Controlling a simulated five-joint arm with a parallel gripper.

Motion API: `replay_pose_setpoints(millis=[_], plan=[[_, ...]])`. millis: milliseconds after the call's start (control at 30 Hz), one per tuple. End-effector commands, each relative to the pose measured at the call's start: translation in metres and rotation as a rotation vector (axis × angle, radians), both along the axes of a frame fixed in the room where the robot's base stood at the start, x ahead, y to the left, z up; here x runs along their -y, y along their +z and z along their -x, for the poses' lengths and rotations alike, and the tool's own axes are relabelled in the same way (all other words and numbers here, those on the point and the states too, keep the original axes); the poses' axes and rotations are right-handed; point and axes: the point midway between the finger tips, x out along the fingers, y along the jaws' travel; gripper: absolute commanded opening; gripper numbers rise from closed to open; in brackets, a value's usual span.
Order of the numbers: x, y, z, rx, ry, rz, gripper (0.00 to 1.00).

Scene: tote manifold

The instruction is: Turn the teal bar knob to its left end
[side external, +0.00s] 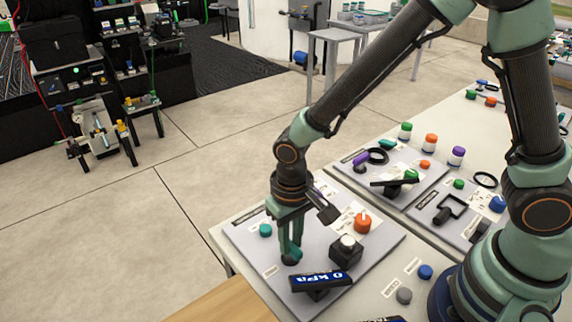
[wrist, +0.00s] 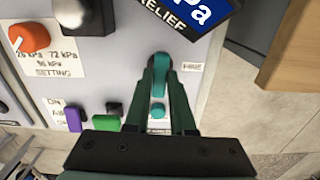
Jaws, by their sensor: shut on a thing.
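The teal bar knob (wrist: 160,62) shows in the wrist view between my fingers, on the grey panel beside a white label that seems to read "FINE". Its bar runs roughly up and down in that view, in line with my fingers. My gripper (wrist: 161,80) is shut on it, one finger on each side. In the side view my gripper (side external: 291,252) reaches down to the panel (side external: 325,225) near its front left edge, and its fingers largely hide the knob there.
A teal round button (wrist: 158,111) lies close by; it also shows in the side view (side external: 265,230). Another panel lies behind.

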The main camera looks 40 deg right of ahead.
Motion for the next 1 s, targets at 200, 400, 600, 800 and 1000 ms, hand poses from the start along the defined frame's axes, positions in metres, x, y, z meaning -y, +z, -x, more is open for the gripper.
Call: replay_pose_setpoints(millis=[200,400,600,800,1000], plan=[[0.0000,0.0007,-0.0001,0.000,0.207,0.000,0.00],[0.0000,0.0008,-0.0001,0.000,0.397,0.000,0.00],[0.0000,0.0009,-0.0001,0.000,0.587,0.000,0.00],[0.0000,0.0010,-0.0001,0.000,0.777,0.000,0.00],[0.0000,0.0011,-0.0001,-0.001,0.966,0.000,0.00]])
